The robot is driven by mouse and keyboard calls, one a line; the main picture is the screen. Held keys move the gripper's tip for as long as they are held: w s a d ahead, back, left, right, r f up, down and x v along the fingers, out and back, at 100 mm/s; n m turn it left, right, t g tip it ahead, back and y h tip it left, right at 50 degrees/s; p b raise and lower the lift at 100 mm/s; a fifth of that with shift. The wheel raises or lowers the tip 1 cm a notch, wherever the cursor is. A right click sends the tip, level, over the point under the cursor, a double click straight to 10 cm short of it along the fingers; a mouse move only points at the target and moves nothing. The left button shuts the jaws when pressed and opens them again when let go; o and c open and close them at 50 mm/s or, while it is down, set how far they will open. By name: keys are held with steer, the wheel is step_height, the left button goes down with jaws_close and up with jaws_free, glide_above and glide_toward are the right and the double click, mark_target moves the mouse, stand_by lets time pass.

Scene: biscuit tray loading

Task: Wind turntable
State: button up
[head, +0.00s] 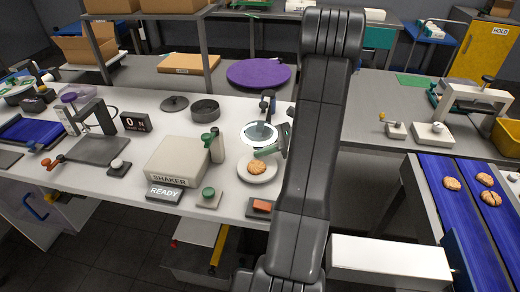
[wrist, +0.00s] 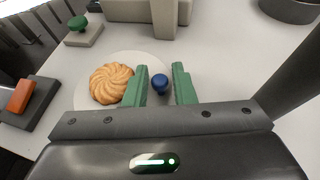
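The turntable is a pale round disc (head: 243,177) near the front of the white bench in the head view, and it also shows in the wrist view (wrist: 88,104). A golden swirled biscuit (head: 256,167) lies on it; it also shows in the wrist view (wrist: 112,83). A round blue knob (wrist: 160,84) stands at the disc's right side in the wrist view. My gripper (wrist: 160,86) has green fingers, open on either side of the knob, with a visible gap each side. In the head view my gripper (head: 281,146) is partly hidden by my arm.
A ring-shaped lamp (head: 259,134) stands behind the disc. A shaker box (head: 178,158), a green-knobbed block (head: 208,197) and an orange-topped switch (head: 262,206) are close by. A dark round pan (head: 205,110) is further back. Blue conveyors (head: 452,205) with biscuits run at right.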

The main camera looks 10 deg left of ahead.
steer(key=b+v, duration=0.1)
steer(key=v, duration=1.2)
steer(key=shift+a, duration=0.1)
steer(key=p+x, duration=0.1)
steer(key=x, duration=1.2)
steer(key=shift+s+a+f, duration=0.15)
steer(key=shift+a+f, duration=0.05)
steer(key=shift+a, duration=0.15)
steer(key=shift+d+m+t, duration=0.2)
steer(key=shift+m+t, duration=0.1)
steer(key=shift+t, duration=0.1)
steer(key=shift+d, duration=0.2)
steer(key=shift+a, duration=0.1)
